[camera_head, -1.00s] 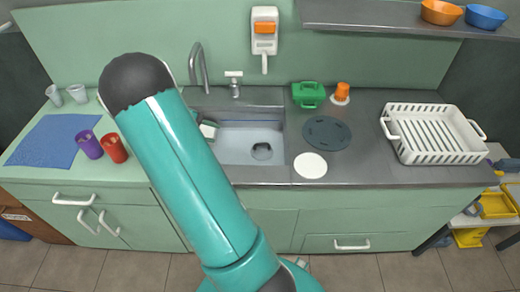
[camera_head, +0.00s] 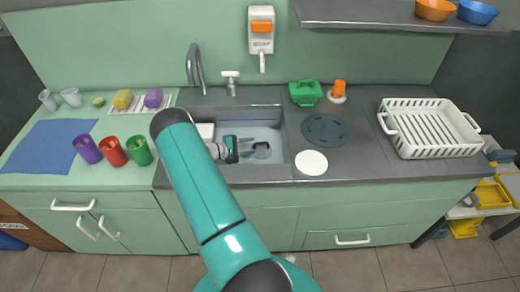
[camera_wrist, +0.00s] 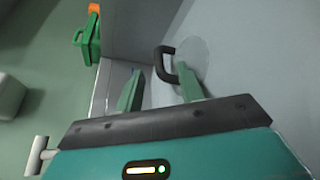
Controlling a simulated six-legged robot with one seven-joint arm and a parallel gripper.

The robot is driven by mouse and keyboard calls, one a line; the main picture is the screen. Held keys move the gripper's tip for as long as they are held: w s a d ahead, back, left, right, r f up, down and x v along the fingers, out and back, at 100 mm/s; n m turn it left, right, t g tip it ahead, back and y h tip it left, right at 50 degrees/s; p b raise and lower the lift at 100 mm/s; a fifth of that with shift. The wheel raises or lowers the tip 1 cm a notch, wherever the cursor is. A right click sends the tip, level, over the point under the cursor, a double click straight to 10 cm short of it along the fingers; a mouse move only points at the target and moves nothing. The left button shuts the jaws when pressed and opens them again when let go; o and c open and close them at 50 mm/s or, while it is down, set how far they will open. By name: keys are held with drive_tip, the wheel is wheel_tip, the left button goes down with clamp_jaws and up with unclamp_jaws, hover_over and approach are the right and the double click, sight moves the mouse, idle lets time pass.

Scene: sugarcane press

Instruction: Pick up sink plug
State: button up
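The sink plug (camera_head: 262,150) lies on the floor of the sink basin in the head view. In the wrist view the plug (camera_wrist: 196,52) is a pale grey disc with a dark loop handle (camera_wrist: 164,62). My gripper (camera_head: 249,147) is inside the basin, just left of the plug. In the wrist view my gripper (camera_wrist: 158,68) has its two green fingers apart. The loop handle shows between the fingertips, close to the right one. Whether a finger touches it cannot be told.
The sink (camera_head: 280,172) has walls close around my gripper. A faucet (camera_head: 195,68) stands behind it. A green container (camera_head: 305,92), dark disc (camera_head: 325,130), white disc (camera_head: 311,162) and dish rack (camera_head: 432,151) are on the right. Cups (camera_head: 112,151) stand left.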

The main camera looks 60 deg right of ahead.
sight(260, 143)
drive_tip(key=x, duration=0.4)
drive_tip(key=shift+s+d, duration=0.25)
drive_tip(key=shift+s, duration=0.1)
clamp_jaws()
drive_tip(key=shift+r, duration=0.15)
